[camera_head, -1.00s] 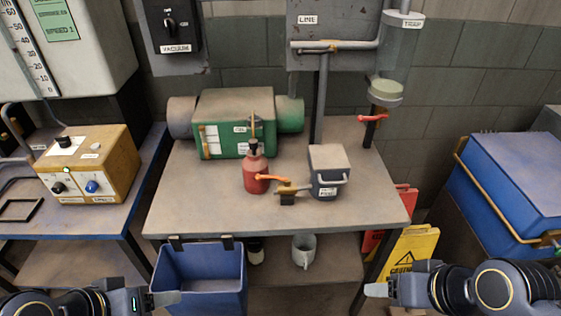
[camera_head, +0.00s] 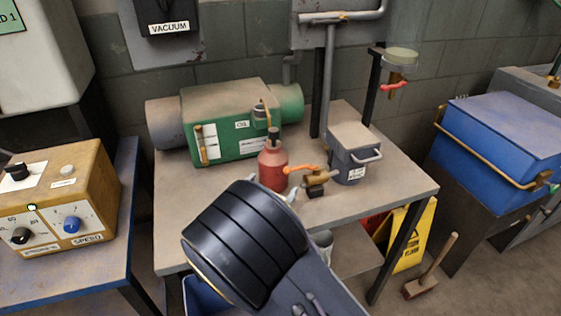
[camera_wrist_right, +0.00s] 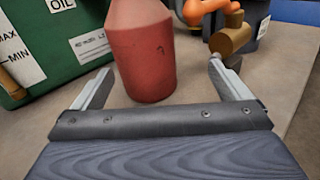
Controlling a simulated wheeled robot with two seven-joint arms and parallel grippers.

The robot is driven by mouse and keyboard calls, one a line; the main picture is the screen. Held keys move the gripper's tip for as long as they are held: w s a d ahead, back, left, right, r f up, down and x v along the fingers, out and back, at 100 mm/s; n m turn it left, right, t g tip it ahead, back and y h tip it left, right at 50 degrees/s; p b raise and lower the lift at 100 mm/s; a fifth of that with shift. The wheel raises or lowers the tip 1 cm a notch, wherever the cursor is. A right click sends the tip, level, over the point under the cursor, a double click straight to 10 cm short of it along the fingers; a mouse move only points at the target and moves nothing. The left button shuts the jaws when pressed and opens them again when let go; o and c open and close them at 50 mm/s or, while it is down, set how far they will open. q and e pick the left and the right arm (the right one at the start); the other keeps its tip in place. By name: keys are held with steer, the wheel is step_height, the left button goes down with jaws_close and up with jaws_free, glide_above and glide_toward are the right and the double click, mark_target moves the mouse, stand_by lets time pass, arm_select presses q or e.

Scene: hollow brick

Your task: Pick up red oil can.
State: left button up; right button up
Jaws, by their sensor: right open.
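The red oil can (camera_head: 272,168) stands upright on the workbench (camera_head: 215,222), in front of the green pump (camera_head: 220,125). Its dark top and spout show in the head view. My right gripper (camera_wrist_right: 158,82) is open, with one finger on each side of the can's lower body in the right wrist view, where the can (camera_wrist_right: 143,50) stands between or just beyond the fingertips. I cannot tell whether the fingers touch it. In the head view my right forearm and wrist hide most of this gripper (camera_head: 275,190). My left gripper does not show.
A brass valve (camera_head: 315,182) with an orange lever stands close right of the can. A dark grey box (camera_head: 352,155) with a handle is behind it. A control box (camera_head: 62,205) is on the left table. A yellow sign (camera_head: 410,240) and a mallet (camera_head: 430,270) are at the right.

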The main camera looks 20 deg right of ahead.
mark_target(269, 145)
steer(key=shift+w+a+r+n+t, duration=0.1)
steer(key=shift+w+a+n+t, duration=0.1)
steer(key=shift+w+n+t, duration=0.15)
steer(key=shift+w+a+r+n+t, duration=0.15)
steer(key=shift+w+a+n, duration=0.1)
steer(key=shift+w, duration=0.2)
steer(key=x, duration=0.7)
steer(key=shift+w+d, duration=0.1)
steer(key=shift+c, duration=0.5)
steer(key=c, duration=1.9)
jaws_close()
steer(key=shift+r, duration=0.15)
